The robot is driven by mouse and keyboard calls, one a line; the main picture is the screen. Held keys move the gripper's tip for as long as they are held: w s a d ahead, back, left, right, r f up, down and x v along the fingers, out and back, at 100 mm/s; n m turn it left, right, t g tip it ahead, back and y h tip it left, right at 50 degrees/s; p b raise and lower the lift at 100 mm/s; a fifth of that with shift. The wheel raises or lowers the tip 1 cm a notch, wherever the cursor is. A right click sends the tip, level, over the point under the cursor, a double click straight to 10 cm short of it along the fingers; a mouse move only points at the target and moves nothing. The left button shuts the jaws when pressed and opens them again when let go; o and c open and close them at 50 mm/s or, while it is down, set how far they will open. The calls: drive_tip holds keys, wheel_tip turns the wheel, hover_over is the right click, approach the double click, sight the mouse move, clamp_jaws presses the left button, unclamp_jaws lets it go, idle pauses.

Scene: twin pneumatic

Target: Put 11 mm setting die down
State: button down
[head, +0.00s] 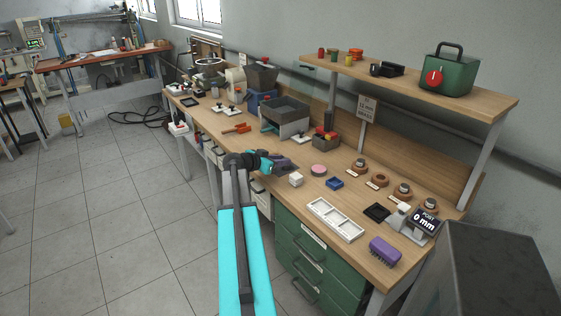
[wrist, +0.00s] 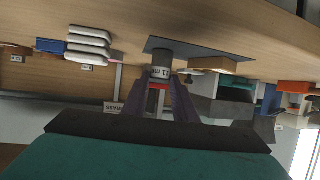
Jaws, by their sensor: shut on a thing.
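The 11 mm setting die (wrist: 161,60) is a short grey cylinder with a white "11 mm" label, seen in the wrist view. My gripper (wrist: 161,84) is shut on it, a dark finger on each side. The die is over or on a dark flat mat (wrist: 206,57); I cannot tell whether it touches. In the head view my gripper (head: 283,164) is low over the middle of the workbench (head: 235,142), and the die is hidden or too small to make out.
A white block (head: 296,180), a pink disc (head: 319,170) and a blue block (head: 334,183) sit close right of my gripper. A white tray (head: 335,219), a "0 mm" gauge (head: 424,221) and a purple brush (head: 385,250) stand nearer the right end. A grey bin (head: 285,117) stands behind.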

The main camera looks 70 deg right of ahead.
drive_tip(key=shift+f, duration=0.1)
drive_tip(key=c, duration=1.4)
unclamp_jaws()
drive_tip(key=shift+c, duration=0.2)
drive_tip(key=shift+r, duration=0.2)
drive_tip(key=shift+w+a, duration=0.1)
drive_tip(key=shift+a, duration=0.25)
drive_tip(key=b+v, duration=0.2)
drive_tip(key=v, duration=0.9)
drive_tip(key=shift+w, duration=0.1)
